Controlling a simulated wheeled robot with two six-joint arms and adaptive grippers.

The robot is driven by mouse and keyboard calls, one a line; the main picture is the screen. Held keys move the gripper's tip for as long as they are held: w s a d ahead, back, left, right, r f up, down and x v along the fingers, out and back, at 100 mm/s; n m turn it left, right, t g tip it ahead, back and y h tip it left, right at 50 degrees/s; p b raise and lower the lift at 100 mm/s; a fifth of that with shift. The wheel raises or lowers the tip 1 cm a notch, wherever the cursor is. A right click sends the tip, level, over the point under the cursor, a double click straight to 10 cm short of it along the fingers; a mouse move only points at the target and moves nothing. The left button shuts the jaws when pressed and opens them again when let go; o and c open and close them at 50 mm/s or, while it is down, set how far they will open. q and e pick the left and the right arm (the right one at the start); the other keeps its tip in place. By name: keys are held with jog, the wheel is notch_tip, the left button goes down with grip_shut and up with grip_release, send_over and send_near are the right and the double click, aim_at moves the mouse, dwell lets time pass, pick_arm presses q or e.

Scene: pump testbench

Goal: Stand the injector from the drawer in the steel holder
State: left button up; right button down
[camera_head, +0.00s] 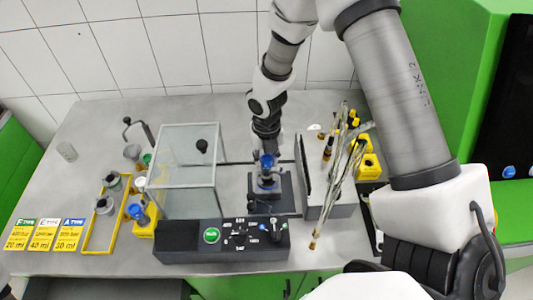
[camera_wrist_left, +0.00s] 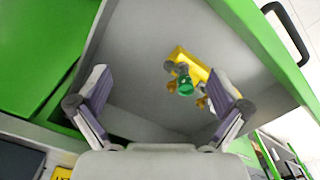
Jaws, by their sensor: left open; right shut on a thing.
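In the left wrist view, a green-capped injector (camera_wrist_left: 186,86) with grey parts lies at a yellow holder (camera_wrist_left: 188,64) inside the grey drawer (camera_wrist_left: 140,60). My left gripper (camera_wrist_left: 160,100) is open above the drawer, fingers apart, with nothing between them. In the head view, my right gripper (camera_head: 266,142) points down, shut on a blue-topped piece (camera_head: 266,162) at a small grey stand on a dark base (camera_head: 286,200). The fingers hide part of this piece. I cannot tell for sure whether this stand is the steel holder.
A glass box (camera_head: 187,170) stands left of the dark base, behind a black control panel (camera_head: 180,247) with a green button. A grey rack (camera_head: 340,211) with long sticks stands right. Yellow holders with capped injectors and a yellow frame (camera_head: 88,240) stand left. The drawer's green front has a dark handle (camera_wrist_left: 285,25).

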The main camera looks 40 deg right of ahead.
jog(key=shift+f, duration=0.4)
jog(key=shift+f, duration=0.4)
dwell(0.5)
jog(key=c, duration=0.7)
grip_release()
jog(key=shift+c, duration=0.2)
